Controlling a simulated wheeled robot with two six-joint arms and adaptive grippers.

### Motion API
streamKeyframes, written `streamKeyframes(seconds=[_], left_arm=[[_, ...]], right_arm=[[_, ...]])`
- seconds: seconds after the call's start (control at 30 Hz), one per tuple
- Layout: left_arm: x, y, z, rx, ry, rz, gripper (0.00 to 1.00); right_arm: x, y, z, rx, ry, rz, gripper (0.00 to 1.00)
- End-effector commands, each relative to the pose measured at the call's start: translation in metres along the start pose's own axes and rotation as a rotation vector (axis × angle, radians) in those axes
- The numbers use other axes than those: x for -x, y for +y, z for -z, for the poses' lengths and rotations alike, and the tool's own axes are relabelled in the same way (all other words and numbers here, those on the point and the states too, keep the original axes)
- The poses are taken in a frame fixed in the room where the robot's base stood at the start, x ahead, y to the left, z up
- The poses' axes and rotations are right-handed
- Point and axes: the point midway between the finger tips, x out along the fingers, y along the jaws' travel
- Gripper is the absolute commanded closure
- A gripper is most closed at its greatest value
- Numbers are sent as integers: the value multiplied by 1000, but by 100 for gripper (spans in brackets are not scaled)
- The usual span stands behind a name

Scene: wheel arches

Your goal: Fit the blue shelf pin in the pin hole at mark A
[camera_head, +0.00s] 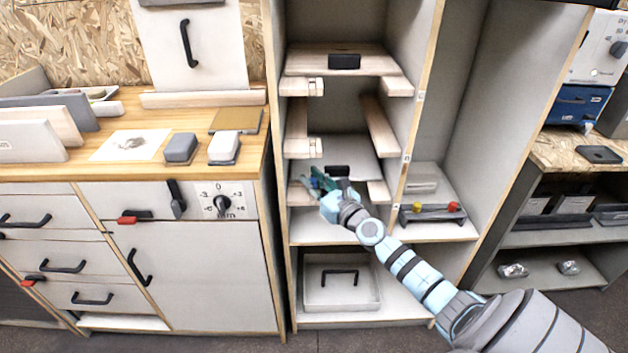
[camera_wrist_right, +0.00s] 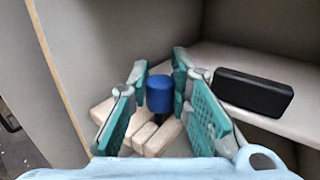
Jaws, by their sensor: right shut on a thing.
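The blue shelf pin (camera_wrist_right: 159,94) stands between the green finger pads of my right gripper (camera_wrist_right: 162,84) in the right wrist view. Its blue head is up and a dark, thin stem points down. My right gripper (camera_head: 318,181) is shut on it inside the tall cabinet, near the left wall at the lower shelf level. In the head view I cannot make out the pin. Wooden rails (camera_wrist_right: 150,136) lie below and behind the pin. The pin hole and the letter of mark A cannot be made out. My left gripper is not in view.
A black block (camera_wrist_right: 254,92) lies on the pale shelf right of the fingers. The cabinet's left wall (camera_wrist_right: 92,50) is close. Wooden rails (camera_head: 380,125) and an upper shelf (camera_head: 345,60) are above the gripper. A drawer box (camera_head: 340,298) sits below.

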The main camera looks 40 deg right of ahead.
Motion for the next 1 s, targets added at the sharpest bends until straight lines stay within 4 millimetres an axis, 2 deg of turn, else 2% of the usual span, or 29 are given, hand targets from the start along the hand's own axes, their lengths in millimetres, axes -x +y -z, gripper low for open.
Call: streamKeyframes(seconds=[0.07, 0.1, 0.23, 0.53, 0.67, 0.77, 1.0], left_arm=[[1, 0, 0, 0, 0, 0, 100], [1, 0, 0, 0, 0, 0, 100], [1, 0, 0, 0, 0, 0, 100], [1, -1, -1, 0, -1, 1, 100], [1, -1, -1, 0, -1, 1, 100], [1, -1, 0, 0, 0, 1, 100], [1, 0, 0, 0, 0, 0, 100]], right_arm=[[0, 0, -1, 0, 0, 0, 96], [0, 0, -1, 0, 0, 0, 80], [0, 0, -1, 0, 0, 0, 59], [0, 0, -1, 0, 0, 0, 58], [9, 0, -1, 2, -2, -1, 58], [25, 0, 0, 2, 1, -2, 58], [94, 0, 1, 4, 6, -4, 58]])
